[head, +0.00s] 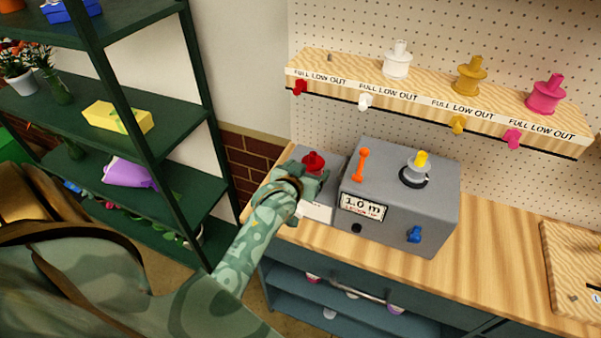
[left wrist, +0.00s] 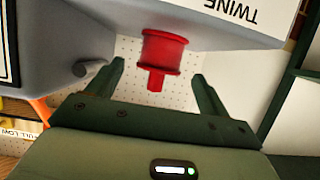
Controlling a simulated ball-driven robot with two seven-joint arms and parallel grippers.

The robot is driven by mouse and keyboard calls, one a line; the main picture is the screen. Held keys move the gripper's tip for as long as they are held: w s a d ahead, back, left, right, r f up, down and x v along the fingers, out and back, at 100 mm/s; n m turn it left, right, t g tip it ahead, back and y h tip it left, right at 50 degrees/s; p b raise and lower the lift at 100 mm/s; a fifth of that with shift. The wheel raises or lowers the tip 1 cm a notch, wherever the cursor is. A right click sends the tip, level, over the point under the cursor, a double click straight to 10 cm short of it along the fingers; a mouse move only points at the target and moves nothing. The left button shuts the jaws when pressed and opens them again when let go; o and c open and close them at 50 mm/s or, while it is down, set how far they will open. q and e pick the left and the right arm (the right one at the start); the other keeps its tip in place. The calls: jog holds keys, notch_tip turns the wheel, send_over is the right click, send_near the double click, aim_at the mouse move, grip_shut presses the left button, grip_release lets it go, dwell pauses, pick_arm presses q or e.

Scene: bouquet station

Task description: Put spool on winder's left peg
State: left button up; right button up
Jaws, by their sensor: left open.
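A red spool (head: 313,162) stands upright on the low grey block (head: 318,212) at the left of the grey winder box (head: 400,190). In the left wrist view, which is upside down, the red spool (left wrist: 163,52) sits against the grey block marked TWINE (left wrist: 220,25). My left gripper (head: 298,183) is open. Its fingers (left wrist: 160,85) are spread on either side of the spool's free end, with gaps on both sides. Whether a peg is under the spool is hidden. My right gripper is not in view.
The winder has an orange lever (head: 362,165), a yellow-tipped post (head: 418,163) and a blue knob (head: 414,235). White (head: 397,60), gold (head: 469,76) and pink (head: 546,94) spools stand on the wooden shelf (head: 430,90).

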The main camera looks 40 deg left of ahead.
pick_arm(q)
jog(key=v, duration=0.5)
jog(key=shift+s+r+p, duration=0.1)
jog(key=shift+s+p, duration=0.15)
jog(key=shift+p, duration=0.05)
dwell(1.9)
